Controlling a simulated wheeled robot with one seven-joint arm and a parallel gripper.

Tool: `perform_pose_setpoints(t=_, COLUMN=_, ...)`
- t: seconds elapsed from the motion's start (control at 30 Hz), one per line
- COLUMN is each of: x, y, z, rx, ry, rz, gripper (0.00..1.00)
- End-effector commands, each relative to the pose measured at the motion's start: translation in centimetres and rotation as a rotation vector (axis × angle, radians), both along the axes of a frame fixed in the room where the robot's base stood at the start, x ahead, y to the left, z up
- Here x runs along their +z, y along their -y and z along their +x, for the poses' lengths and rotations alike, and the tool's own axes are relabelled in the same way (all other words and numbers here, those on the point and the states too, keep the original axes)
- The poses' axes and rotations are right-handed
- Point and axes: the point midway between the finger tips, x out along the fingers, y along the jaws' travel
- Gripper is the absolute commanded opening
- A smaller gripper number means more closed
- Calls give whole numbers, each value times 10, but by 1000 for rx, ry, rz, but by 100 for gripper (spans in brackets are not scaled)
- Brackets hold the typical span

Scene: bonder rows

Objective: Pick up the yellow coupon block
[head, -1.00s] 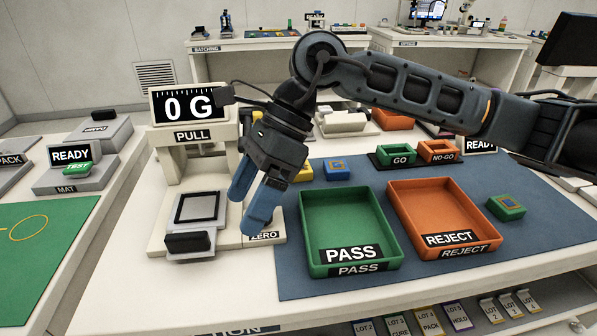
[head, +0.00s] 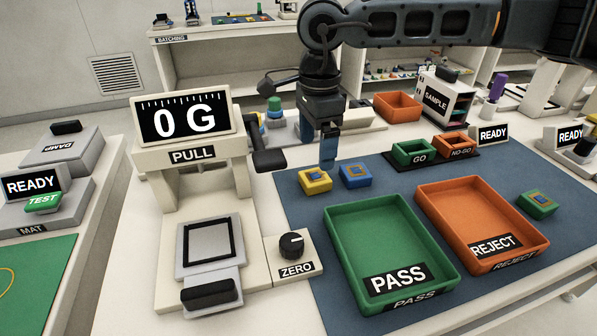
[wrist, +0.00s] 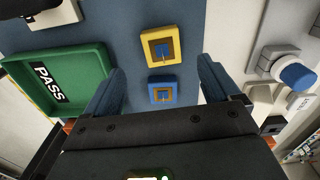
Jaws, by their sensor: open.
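The yellow coupon block (head: 315,181) sits on the blue mat behind the green PASS tray, with a small blue and tan square on its top. A blue coupon block (head: 355,175) sits just right of it. My gripper (head: 328,152) points down above and behind the two blocks, its blue fingers apart and empty. In the wrist view the yellow coupon block (wrist: 161,48) lies ahead of the fingertips. The blue block (wrist: 162,90) shows between the open fingers (wrist: 160,85) in that view; the height gap cannot be told.
The green PASS tray (head: 335,225) and orange REJECT tray (head: 428,205) stand in front. The pull tester (head: 185,150) with its ZERO knob (head: 292,243) is at left. GO (head: 400,153) and NO-GO bins are behind right. A green block (head: 537,204) lies far right.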

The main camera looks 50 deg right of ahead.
Motion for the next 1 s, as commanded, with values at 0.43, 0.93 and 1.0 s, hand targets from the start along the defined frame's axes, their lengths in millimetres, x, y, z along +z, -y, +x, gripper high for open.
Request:
perform_pose_setpoints(t=0.43, x=-46, y=2, z=-1, rx=-2, ry=-3, rz=1, gripper=89)
perform_pose_setpoints(t=0.93, x=-77, y=3, z=0, rx=0, ry=-1, rz=-2, gripper=89)
perform_pose_setpoints(t=1.0, x=-77, y=3, z=0, rx=0, ry=-1, rz=-2, gripper=84)
